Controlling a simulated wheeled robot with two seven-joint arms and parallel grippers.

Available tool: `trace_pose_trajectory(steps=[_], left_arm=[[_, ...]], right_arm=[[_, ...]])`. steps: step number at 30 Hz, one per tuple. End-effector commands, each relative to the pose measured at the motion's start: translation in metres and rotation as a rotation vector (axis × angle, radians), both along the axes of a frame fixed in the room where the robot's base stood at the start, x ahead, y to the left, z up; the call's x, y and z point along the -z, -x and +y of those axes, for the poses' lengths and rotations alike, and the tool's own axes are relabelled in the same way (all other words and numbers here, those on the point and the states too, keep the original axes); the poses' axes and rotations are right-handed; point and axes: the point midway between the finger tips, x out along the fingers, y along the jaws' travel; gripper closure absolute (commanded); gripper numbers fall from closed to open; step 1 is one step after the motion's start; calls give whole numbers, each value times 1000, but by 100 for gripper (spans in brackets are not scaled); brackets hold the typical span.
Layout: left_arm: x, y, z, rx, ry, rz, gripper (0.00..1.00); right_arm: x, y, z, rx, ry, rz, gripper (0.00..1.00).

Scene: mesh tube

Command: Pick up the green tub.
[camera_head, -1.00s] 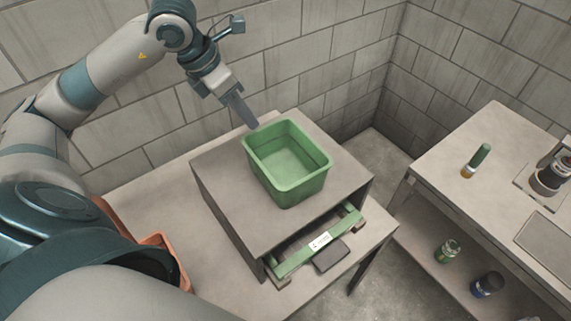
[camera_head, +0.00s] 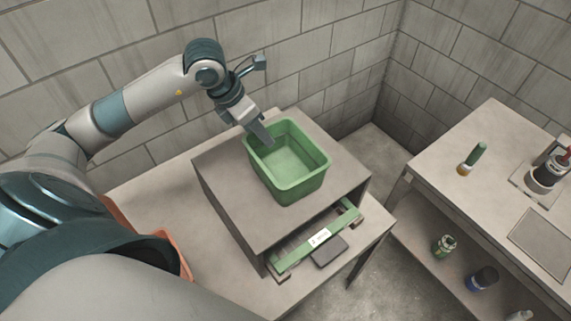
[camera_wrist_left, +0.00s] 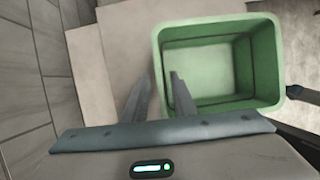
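The green tub (camera_head: 290,190) stands upright and empty on top of a grey box-shaped cabinet. It fills the upper right of the left wrist view (camera_wrist_left: 205,30). My left gripper (camera_head: 268,143) comes down at the tub's back-left rim. In the left wrist view its two fingers (camera_wrist_left: 161,78) are apart, one outside the tub and one over its inside, with the tub's wall between them. I cannot tell whether either finger touches the wall. My right gripper is in neither current view.
The grey cabinet (camera_head: 228,205) stands on a table, with a green-fronted drawer (camera_head: 318,238) partly out. An orange container (camera_head: 178,256) is partly hidden by my arm. Tiled walls stand close behind. A right-hand table (camera_head: 440,165) holds a green-handled item (camera_head: 473,158).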

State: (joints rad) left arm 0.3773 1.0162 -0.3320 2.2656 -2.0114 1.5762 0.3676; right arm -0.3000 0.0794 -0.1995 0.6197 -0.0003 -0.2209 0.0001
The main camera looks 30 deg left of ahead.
Motion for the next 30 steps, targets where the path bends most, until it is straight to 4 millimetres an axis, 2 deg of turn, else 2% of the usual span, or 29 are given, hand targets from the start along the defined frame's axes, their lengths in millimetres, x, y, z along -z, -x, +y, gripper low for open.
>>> trace_pose_trajectory(steps=[9, 15, 30], left_arm=[[19, -13, -14, 0, 3, 4, 75], [40, -20, -17, 0, 1, 1, 75], [44, -21, -18, 0, 0, 1, 75]], right_arm=[[-24, 0, 1, 0, -1, -1, 69], [-29, 0, 1, 0, -1, -1, 69], [-28, 0, 1, 0, -1, -2, 69]])
